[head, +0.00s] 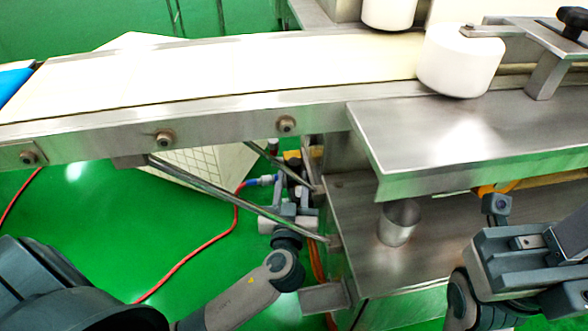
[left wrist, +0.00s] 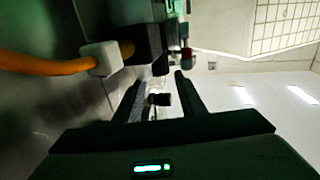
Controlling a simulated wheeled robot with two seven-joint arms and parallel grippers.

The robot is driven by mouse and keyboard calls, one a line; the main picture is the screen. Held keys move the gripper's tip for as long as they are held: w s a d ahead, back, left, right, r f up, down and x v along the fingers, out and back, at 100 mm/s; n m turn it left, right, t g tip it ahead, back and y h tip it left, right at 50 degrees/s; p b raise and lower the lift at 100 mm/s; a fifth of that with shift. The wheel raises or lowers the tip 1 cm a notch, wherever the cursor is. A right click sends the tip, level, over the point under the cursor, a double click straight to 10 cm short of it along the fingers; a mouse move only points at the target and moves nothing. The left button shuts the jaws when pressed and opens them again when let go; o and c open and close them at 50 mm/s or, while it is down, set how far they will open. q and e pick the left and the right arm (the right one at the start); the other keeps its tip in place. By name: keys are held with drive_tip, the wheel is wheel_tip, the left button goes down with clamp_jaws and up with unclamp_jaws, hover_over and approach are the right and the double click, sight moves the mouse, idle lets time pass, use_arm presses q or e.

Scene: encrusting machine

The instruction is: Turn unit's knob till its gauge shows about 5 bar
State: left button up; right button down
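The air unit (head: 294,168) is mounted beside the machine frame, below the conveyor; it is small and partly hidden by a steel strut and my gripper. Its dark body (left wrist: 152,45) shows in the left wrist view, with a white fitting and orange hose. I cannot clearly make out the knob, and the gauge face cannot be read. My left gripper (head: 292,196) is close to the unit, from below in the picture. Its two fingers (left wrist: 158,82) are apart, pointing at the unit, with nothing clearly held. My right gripper (head: 497,208) is at the right; its finger gap is hidden.
The conveyor belt (head: 220,66) runs across the top, above a steel frame. A slanting steel strut (head: 235,198) passes close to my left gripper. A steel cup (head: 398,222) stands on the lower shelf (head: 360,262). A red hose (head: 203,248) lies on the green floor.

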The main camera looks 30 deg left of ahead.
sight(294, 167)
use_arm(q)
drive_tip(key=shift+b+x, duration=0.4)
drive_tip(key=shift+x, duration=2)
drive_tip(key=c, duration=0.8)
